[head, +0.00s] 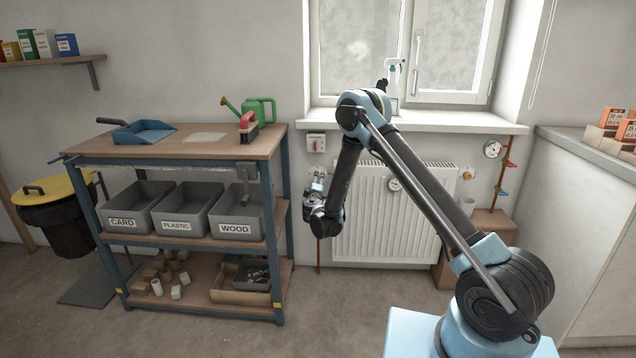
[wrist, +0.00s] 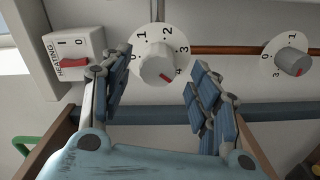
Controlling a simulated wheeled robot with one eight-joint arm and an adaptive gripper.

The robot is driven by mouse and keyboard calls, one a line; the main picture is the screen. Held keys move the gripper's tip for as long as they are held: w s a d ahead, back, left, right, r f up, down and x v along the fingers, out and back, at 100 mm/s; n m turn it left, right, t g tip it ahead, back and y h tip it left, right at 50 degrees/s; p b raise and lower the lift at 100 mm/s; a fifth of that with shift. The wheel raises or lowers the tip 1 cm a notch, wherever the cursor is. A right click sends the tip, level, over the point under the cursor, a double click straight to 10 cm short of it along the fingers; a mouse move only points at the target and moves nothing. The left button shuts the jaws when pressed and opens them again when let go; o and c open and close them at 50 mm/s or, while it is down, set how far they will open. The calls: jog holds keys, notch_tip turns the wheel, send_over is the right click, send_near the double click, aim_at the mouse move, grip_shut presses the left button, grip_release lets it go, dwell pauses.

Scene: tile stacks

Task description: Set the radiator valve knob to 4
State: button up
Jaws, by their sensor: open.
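The white radiator valve knob (wrist: 157,66) sits on a round dial plate marked 0 to 4, near the middle of the wrist view. Its red mark is at the lower right and points close to the 4; I cannot tell whether exactly at it. My gripper (wrist: 159,62) is open, with one blue-padded finger on each side of the knob and visible gaps between. In the head view my gripper (head: 318,182) is just left of the radiator (head: 385,225), below the switch box, and the knob cannot be made out there.
A grey-capped smaller dial (wrist: 289,62) sits on the same copper pipe (wrist: 228,50). A heating switch box (wrist: 73,53) with a red rocker is left of the knob in the wrist view. The workbench (head: 190,146) stands close by on the left; open floor lies in front.

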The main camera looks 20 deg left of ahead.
jog(key=v, duration=0.6)
jog(key=shift+s, duration=0.3)
